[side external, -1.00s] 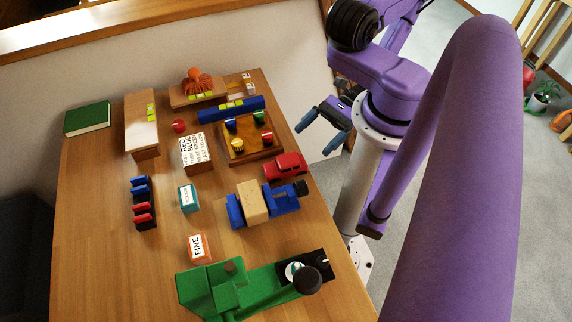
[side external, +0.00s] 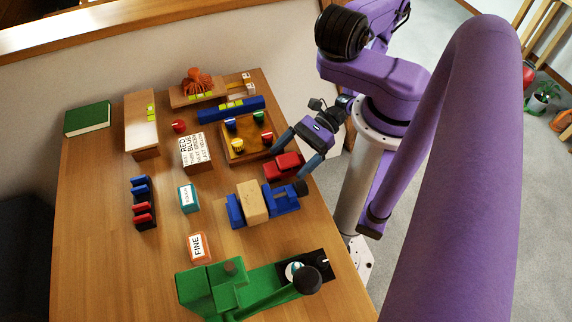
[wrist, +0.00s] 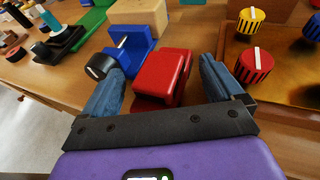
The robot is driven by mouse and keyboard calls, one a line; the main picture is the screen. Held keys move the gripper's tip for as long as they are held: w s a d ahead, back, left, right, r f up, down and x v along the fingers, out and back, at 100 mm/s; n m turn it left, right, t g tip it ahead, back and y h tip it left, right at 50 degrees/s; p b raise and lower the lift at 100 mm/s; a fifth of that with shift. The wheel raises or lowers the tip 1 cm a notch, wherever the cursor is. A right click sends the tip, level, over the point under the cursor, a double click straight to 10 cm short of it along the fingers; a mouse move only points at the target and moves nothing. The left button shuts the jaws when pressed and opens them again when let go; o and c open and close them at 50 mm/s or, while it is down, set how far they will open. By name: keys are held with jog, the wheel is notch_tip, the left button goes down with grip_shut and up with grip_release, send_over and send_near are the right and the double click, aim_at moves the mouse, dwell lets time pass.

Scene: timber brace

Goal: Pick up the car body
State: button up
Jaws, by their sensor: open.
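The red car body (side external: 284,166) sits on the wooden table near its right edge, between the blue vise and the tray of coloured knobs. In the wrist view the red car body (wrist: 163,77) lies between my two blue fingers, with gaps on both sides. My gripper (side external: 297,153) is open at the table's right edge, its fingers on either side of the car. It also shows in the wrist view (wrist: 160,85). I cannot tell how high the fingertips are above the table.
The blue vise (side external: 235,209) holding a wooden block (side external: 252,201) is close to one finger; its black knob (wrist: 101,66) is right beside that finger. The knob tray (side external: 262,152) is close to the other. A green machine (side external: 212,288) stands at the front.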

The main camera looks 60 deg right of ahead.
jog(key=c, duration=1.3)
jog(key=shift+c, duration=0.2)
